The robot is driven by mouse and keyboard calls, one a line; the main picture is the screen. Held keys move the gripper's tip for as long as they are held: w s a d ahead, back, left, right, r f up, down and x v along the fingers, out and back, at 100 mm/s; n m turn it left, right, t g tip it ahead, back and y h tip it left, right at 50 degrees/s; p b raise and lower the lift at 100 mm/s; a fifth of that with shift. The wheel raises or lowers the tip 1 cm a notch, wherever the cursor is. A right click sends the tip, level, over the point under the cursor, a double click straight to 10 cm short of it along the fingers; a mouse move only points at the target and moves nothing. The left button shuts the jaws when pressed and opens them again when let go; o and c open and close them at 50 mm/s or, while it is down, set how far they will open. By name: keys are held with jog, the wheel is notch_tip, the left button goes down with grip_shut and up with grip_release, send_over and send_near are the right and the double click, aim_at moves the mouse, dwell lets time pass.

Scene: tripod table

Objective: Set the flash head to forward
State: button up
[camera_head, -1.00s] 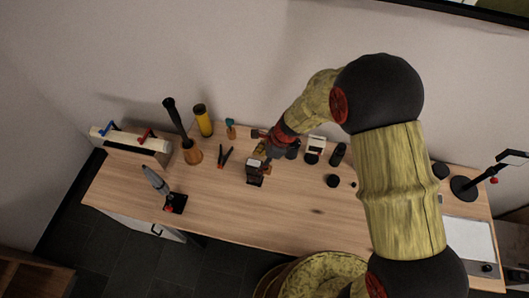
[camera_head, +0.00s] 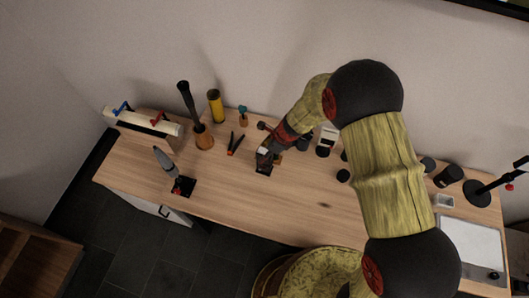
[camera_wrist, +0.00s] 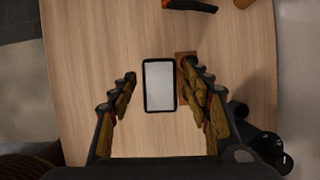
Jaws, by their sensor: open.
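The flash head shows in the wrist view as a pale rectangular panel with a dark frame (camera_wrist: 160,86), lying between my fingers. In the head view the small dark flash unit (camera_head: 264,160) stands near the middle of the desk, partly hidden by my gripper. My gripper (camera_wrist: 158,74) is open, one finger on each side of the flash head. The left finger shows a clear gap to it; the right finger is closer, over a brown block (camera_wrist: 184,68). I cannot tell whether any finger touches the flash.
In the head view, red-and-black pliers (camera_head: 236,144), a yellow cylinder (camera_head: 215,106) and a dark pole on a wooden base (camera_head: 203,138) stand left of my gripper. Dark and white items stand behind and right. The desk front (camera_head: 285,205) is clear.

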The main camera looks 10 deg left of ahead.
jog(key=shift+c, duration=1.2)
jog(key=shift+f, duration=0.1)
jog(key=c, duration=0.9)
